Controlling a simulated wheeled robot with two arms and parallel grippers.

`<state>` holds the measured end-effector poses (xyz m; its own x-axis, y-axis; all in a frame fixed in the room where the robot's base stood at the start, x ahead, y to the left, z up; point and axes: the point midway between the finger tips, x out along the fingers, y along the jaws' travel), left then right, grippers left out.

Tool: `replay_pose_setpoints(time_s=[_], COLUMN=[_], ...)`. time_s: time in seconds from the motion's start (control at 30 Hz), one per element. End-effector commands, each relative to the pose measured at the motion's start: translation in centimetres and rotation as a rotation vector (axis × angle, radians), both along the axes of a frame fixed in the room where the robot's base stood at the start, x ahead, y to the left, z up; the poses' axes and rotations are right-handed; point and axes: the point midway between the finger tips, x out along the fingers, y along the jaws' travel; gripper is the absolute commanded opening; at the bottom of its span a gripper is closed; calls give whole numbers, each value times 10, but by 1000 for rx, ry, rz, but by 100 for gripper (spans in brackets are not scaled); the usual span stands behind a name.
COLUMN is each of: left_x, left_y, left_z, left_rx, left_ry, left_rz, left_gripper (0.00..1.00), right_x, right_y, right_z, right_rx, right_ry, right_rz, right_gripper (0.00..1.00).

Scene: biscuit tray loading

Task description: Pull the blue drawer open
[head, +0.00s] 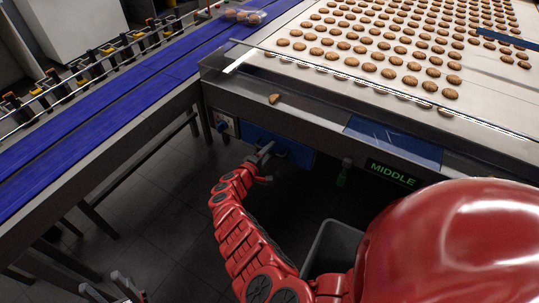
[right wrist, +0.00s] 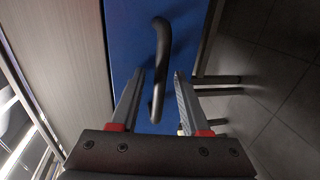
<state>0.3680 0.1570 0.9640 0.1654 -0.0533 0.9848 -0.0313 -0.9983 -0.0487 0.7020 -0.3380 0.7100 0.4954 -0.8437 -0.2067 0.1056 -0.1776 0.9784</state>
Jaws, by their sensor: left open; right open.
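The blue drawer (head: 301,157) is set under the biscuit conveyor in the head view; its front fills the upper middle of the right wrist view (right wrist: 125,40). Its dark curved bar handle (right wrist: 163,55) stands out from the front. My right gripper (right wrist: 160,73) is open, one finger on each side of the handle, with visible gaps. In the head view my right gripper (head: 266,150) is at the drawer front and partly hides the handle. The drawer looks shut. My left gripper (head: 106,284) is open and empty at the bottom left, far from the drawer.
A biscuit conveyor (head: 340,82) lies above the drawer, and a blue belt (head: 90,110) runs along the left. A grey bin (head: 327,240) stands below my right arm. The floor left of my right arm is clear.

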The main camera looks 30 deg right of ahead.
Motion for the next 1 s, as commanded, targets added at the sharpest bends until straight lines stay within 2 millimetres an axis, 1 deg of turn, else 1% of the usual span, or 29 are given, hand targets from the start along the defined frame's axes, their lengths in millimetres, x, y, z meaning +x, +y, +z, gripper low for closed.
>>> replay_pose_setpoints(time_s=[0.27,0.3,0.37,0.5,0.53,0.57,1.0], left_x=[0,0,0,0,0,0,0], left_y=[0,0,0,0,0,0,0], left_z=[-1,-1,-1,-1,-1,-1,-1], left_rx=[0,0,0,0,0,0,0], left_ry=[0,0,0,0,0,0,0], left_rz=[0,0,0,0,0,0,0], left_gripper=[50,50,50,50,50,50,50], right_x=[1,1,1,1,1,1,1], right_y=[-2,-2,-2,-2,-2,-2,-2], right_z=[0,0,0,0,0,0,0], right_rx=[-1,-1,-1,-1,-1,-1,0], right_ry=[0,0,0,0,0,0,1], right_rz=[1,1,1,1,1,0,0], right_gripper=[46,44,33,8,3,0,0])
